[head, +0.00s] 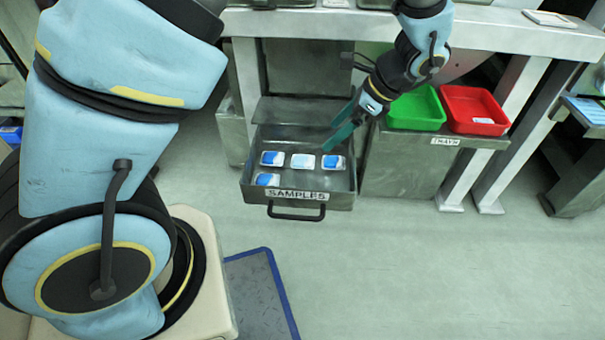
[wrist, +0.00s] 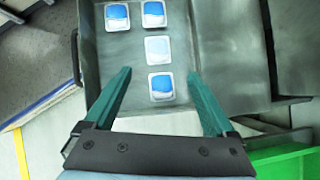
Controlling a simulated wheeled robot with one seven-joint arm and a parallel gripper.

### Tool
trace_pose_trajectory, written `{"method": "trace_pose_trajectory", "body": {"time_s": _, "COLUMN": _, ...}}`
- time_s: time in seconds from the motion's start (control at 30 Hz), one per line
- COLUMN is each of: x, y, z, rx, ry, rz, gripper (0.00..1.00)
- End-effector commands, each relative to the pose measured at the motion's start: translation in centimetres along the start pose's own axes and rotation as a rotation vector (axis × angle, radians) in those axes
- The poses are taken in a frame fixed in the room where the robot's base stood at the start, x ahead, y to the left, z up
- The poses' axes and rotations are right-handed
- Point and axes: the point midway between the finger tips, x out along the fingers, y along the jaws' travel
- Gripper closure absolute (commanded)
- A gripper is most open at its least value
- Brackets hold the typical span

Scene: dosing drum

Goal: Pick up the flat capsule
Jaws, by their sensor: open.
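The open drawer labelled SAMPLES (head: 262,198) holds several flat capsules, each a small pale square, most with a blue patch. In the head view three lie in a row: a blue one at left (head: 271,158), a paler one in the middle (head: 302,161) and a blue one at right (head: 333,162). Another blue one (head: 267,179) lies in front at left. I cannot tell which is meant. My gripper (head: 342,124) is open and empty above the drawer's right side. In the wrist view the nearest blue capsule (wrist: 161,86) lies between and beyond the green fingers, apart from them.
A green tray (head: 416,108) and a red tray (head: 473,110) stand on a metal stand right of the drawer. The green tray also shows at lower right in the wrist view (wrist: 285,160). The drawer handle (head: 297,215) sticks out in front. The floor ahead is clear.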

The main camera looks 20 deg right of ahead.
Motion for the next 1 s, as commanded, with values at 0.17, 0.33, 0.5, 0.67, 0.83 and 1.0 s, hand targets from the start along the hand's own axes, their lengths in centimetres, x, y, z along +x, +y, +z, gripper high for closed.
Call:
{"method": "trace_pose_trajectory", "body": {"time_s": 0.17, "x": 2.6, "y": 0.1, "z": -0.4, "rx": 0.014, "ry": -0.008, "rz": -0.002, "gripper": 0.1}}
{"method": "trace_pose_trajectory", "body": {"time_s": 0.33, "x": 4.9, "y": 0.1, "z": -0.3, "rx": 0.012, "ry": -0.008, "rz": -0.002, "gripper": 0.1}}
{"method": "trace_pose_trajectory", "body": {"time_s": 0.5, "x": 5.8, "y": 0.1, "z": -0.2, "rx": 0.011, "ry": -0.006, "rz": -0.003, "gripper": 0.1}}
{"method": "trace_pose_trajectory", "body": {"time_s": 0.67, "x": 7.3, "y": 0.2, "z": -0.1, "rx": 0.01, "ry": -0.006, "rz": -0.002, "gripper": 0.1}}
{"method": "trace_pose_trajectory", "body": {"time_s": 0.83, "x": 9.9, "y": 0.3, "z": 0.2, "rx": 0.011, "ry": -0.006, "rz": -0.002, "gripper": 0.1}}
{"method": "trace_pose_trajectory", "body": {"time_s": 1.0, "x": 10.9, "y": 0.3, "z": 0.4, "rx": 0.01, "ry": -0.005, "rz": -0.003, "gripper": 0.1}}
